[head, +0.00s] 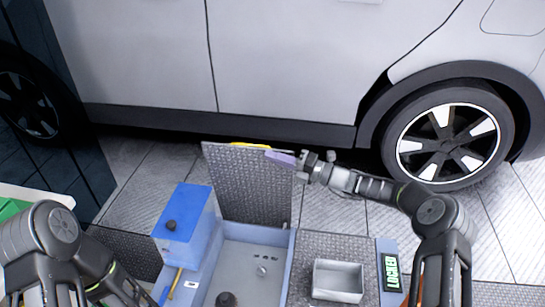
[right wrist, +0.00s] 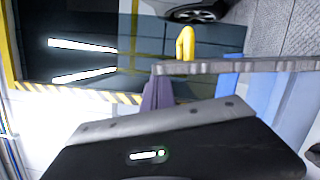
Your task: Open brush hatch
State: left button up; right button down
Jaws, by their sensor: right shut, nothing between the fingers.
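The brush hatch (head: 252,190) is a grey textured metal plate standing upright at the back of the blue-grey bay. Its yellow handle (head: 250,145) shows at its top edge, mostly behind the plate. My right gripper (head: 280,157) is shut and empty, with its purple fingers at the hatch's upper right corner. In the right wrist view the purple fingers (right wrist: 157,94) lie against or very near the end of the hatch (right wrist: 240,66), seen edge-on; contact is unclear. The yellow handle (right wrist: 185,44) stands on the plate's far side. My left arm is at lower left; its gripper is not visible.
The open bay (head: 245,258) holds dark knobs. A blue tank (head: 186,215) with a black cap stands on its left. On the right are a grey tray (head: 338,278) and a green "LOCKED" display (head: 391,273). A silver car (head: 270,60) stands behind.

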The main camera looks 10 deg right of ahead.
jog(key=v, duration=0.7)
jog(key=shift+d, duration=0.1)
